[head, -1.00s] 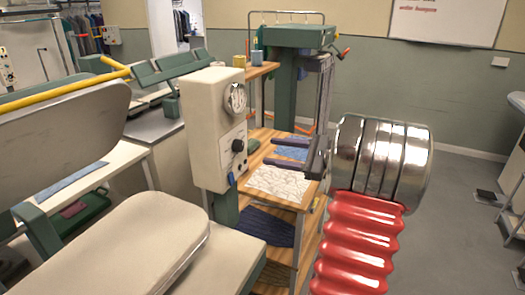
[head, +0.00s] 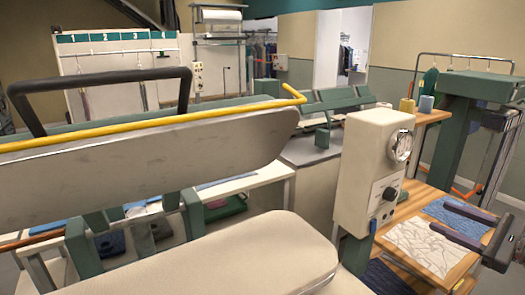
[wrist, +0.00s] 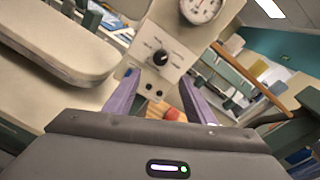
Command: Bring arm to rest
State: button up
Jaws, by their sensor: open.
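My gripper (head: 440,217) shows at the right of the head view. Its two dark purple fingers are apart and point left, above or in front of a wooden shelf unit. A white cracked-pattern cloth (head: 418,247) and a blue cloth (head: 455,210) lie on that shelf. In the wrist view my gripper (wrist: 165,76) has its fingers spread with nothing held between them. A cream control box (wrist: 158,58) with a dial stands beyond the fingers.
The control box (head: 370,170) stands left of my gripper. A padded press with an upper plate (head: 150,150) and lower pad (head: 230,258) fills the left and front. Floor space is mostly hidden.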

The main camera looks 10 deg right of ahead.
notch_tip(320, 180, down, 9)
jog(key=s+a+n+g+h, duration=0.1)
jog(key=s+a+n+g, duration=0.1)
jog(key=s+a+g, duration=0.15)
jog(key=s+a+f+n+g, duration=0.1)
jog(key=a+f+n+g, duration=0.15)
jog(key=a, duration=0.35)
jog(key=s+a+f+n+g, duration=0.1)
jog(key=a+f+n+g, duration=0.1)
jog(key=a+n+g, duration=0.25)
jog(key=s+a+r+n+h, duration=0.1)
jog(key=s+a+r+n, duration=0.1)
jog(key=a+n, duration=0.3)
jog(key=s+a+r+n+h, duration=0.2)
jog(key=a+n, duration=0.4)
jog(key=a, duration=0.8)
jog(key=s+a+r+n+h, duration=0.1)
jog(key=a+r+n+h, duration=0.1)
jog(key=a+n, duration=0.4)
jog(key=a+r, duration=0.1)
jog(key=a, duration=0.2)
jog(key=shift+s+a+r, duration=0.15)
jog(key=shift+s, duration=0.25)
jog(key=shift+c, duration=0.4)
